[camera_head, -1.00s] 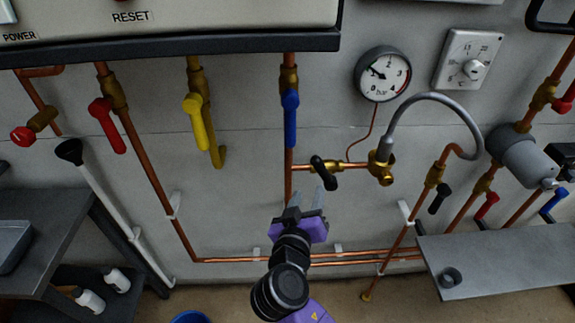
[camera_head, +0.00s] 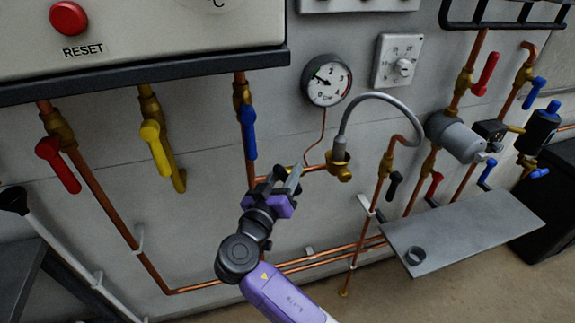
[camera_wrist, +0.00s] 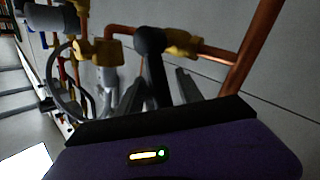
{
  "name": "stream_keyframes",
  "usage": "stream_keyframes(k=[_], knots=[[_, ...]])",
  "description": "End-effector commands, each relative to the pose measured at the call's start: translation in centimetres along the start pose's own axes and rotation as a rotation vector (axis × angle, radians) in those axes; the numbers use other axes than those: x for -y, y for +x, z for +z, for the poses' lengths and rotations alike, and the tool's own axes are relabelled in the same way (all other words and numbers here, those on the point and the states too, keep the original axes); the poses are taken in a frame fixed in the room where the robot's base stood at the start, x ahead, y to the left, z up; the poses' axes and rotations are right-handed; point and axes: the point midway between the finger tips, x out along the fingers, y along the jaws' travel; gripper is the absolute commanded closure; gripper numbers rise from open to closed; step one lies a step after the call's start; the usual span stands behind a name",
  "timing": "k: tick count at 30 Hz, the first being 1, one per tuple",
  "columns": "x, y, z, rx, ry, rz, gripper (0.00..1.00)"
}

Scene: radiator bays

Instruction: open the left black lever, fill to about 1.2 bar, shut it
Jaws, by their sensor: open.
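The left black lever (camera_wrist: 151,42) is in the wrist view, on a brass valve (camera_wrist: 182,43) in the copper branch pipe. Its handle reaches down between the two fingers of my open gripper (camera_wrist: 159,80); I cannot tell whether they touch it. In the head view my gripper (camera_head: 288,176) is at this valve and mostly hides the lever. The round pressure gauge (camera_head: 327,80) hangs above; its needle points up and left, but the exact reading is too small to tell. A second black lever (camera_head: 394,184) hangs further right.
A grey hose (camera_head: 383,96) arches beside the valve. A blue lever (camera_head: 249,132) hangs close on the left, with yellow (camera_head: 155,146) and red (camera_head: 58,163) ones beyond. A grey shelf (camera_head: 470,232) juts out at lower right. The boiler edge (camera_head: 150,73) overhangs at upper left.

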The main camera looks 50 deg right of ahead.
Motion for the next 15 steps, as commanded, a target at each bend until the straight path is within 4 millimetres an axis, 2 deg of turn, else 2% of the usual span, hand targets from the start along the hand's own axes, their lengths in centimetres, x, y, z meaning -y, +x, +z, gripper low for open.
stream_keyframes(k=[6,15], knots=[[0.0,2.0,-0.1,0.000,0.001,-0.001,0.57],[0.1,2.2,0.0,0.000,0.001,-0.002,0.57]])
